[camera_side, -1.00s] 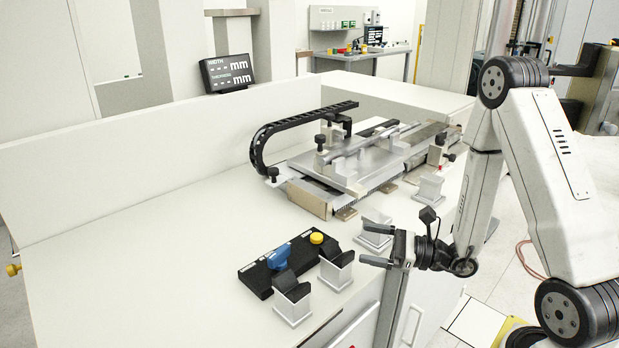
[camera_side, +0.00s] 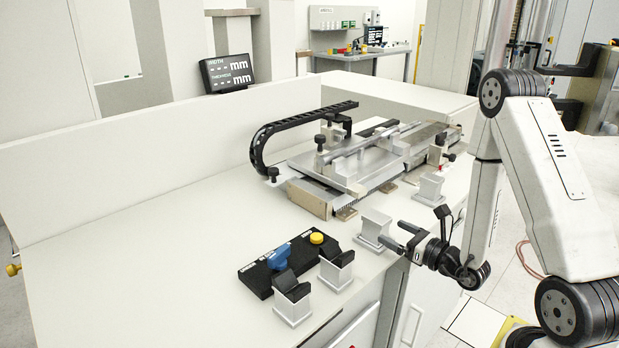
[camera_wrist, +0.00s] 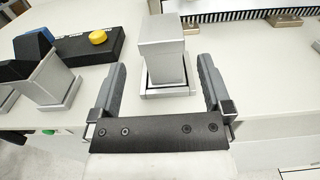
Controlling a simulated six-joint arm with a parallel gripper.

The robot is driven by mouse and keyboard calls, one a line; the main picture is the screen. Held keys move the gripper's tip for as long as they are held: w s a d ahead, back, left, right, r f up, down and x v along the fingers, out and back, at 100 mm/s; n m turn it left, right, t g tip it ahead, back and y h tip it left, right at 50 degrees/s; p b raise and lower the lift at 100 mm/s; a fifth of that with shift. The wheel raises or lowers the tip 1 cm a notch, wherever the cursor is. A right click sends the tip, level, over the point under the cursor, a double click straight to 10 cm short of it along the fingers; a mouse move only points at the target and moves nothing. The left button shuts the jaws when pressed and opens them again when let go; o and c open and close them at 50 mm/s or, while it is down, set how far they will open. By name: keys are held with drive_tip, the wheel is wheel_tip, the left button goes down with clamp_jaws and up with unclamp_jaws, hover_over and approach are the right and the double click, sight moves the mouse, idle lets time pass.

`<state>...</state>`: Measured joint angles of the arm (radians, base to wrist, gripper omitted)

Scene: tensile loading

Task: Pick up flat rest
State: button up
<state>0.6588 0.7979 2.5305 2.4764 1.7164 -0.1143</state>
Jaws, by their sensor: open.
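The flat rest is a silver metal block with a flat top on a square foot. In the side view the flat rest (camera_side: 373,225) stands upright near the front edge of the bench. My gripper (camera_side: 396,233) is open at its right, fingers pointing towards it. In the wrist view the flat rest (camera_wrist: 162,60) stands straight ahead, between the lines of the two fingers of my gripper (camera_wrist: 162,66). White gaps show on both sides. I cannot tell how far the fingertips reach past its near face.
Two rests with black notched tops (camera_side: 336,268) (camera_side: 292,297) stand to the left. A black control box (camera_side: 258,277) with blue and yellow knobs lies behind them. Another flat-topped silver block (camera_side: 430,187) stands farther back, beside the metal slide fixture (camera_side: 345,175).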

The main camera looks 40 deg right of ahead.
sight(373, 221)
drive_tip(key=shift+w+d+f, duration=0.1)
drive_tip(key=shift+w, duration=1.7)
drive_tip(key=shift+w+d+f, duration=0.1)
drive_tip(key=shift+w, duration=1.65)
drive_tip(key=shift+r, duration=0.1)
clamp_jaws()
